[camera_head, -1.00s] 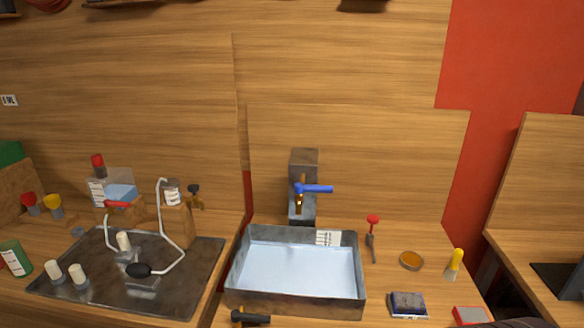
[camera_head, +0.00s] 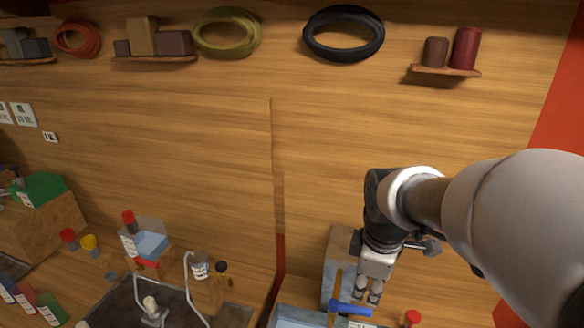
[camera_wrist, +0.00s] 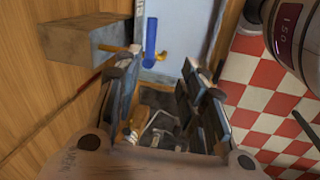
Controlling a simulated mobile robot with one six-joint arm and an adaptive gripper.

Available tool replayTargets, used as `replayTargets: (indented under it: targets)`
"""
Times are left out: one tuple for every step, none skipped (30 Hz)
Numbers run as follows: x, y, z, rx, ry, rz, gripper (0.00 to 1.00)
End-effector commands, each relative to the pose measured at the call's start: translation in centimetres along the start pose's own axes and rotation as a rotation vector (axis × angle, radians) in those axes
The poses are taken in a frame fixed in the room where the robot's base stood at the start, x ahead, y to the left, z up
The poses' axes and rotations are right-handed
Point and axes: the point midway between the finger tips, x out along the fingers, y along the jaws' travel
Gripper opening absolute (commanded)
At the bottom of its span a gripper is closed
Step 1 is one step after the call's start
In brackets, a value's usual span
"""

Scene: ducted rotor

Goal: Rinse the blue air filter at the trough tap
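The tap's blue lever (camera_head: 350,308) and brass spout (camera_head: 334,318) show at the bottom of the head view, by a grey block (camera_head: 336,262). The lever also shows in the wrist view (camera_wrist: 150,40). The trough (camera_head: 292,320) is mostly cut off below; its pale blue inside shows in the wrist view (camera_wrist: 183,30). My gripper (camera_head: 367,297) hangs fingers down, just right of the grey block and above the lever in the picture. In the wrist view its fingers (camera_wrist: 163,82) are apart with nothing held between them. I see no blue air filter in either current view.
A dark mat with white-capped parts and bent tubes (camera_head: 195,290) lies left of the trough. A red-topped tool (camera_head: 412,317) stands at right. Shelves and hanging coils (camera_head: 343,33) are high on the wall. A red-and-white checked floor (camera_wrist: 265,100) shows beyond the bench.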

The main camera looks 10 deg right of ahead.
Motion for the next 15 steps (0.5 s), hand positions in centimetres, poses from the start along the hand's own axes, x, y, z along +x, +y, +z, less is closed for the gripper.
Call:
replayTargets:
  targets:
    - [-0.8, 0.8, 0.0, -0.035, -0.006, -0.01, 0.38]
    - [-0.9, 1.2, 0.0, -0.057, -0.008, -0.012, 0.38]
    - [-0.9, 1.5, 0.0, -0.079, -0.01, -0.015, 0.38]
    - [-0.9, 1.7, 0.0, -0.092, -0.011, -0.016, 0.38]
    - [-0.8, 1.9, 0.0, -0.103, -0.012, -0.018, 0.38]
    - [-0.6, 2.0, 0.0, -0.113, -0.013, -0.019, 0.38]
    - [-0.5, 2.0, 0.0, -0.118, -0.014, -0.02, 0.38]
    - [-0.2, 2.1, 0.0, -0.122, -0.014, -0.02, 0.38]
    - [0.2, 2.0, 0.0, -0.124, -0.014, -0.021, 0.38]
    - [0.6, 2.0, 0.0, -0.125, -0.015, -0.022, 0.38]
    - [1.0, 2.0, 0.0, -0.124, -0.015, -0.023, 0.38]
    - [1.7, 2.0, 0.1, -0.124, -0.015, -0.023, 0.38]
    - [2.2, 1.9, 0.1, -0.123, -0.015, -0.024, 0.38]
    - [2.8, 1.9, 0.1, -0.123, -0.015, -0.024, 0.38]
    - [3.7, 1.8, 0.1, -0.123, -0.015, -0.025, 0.38]
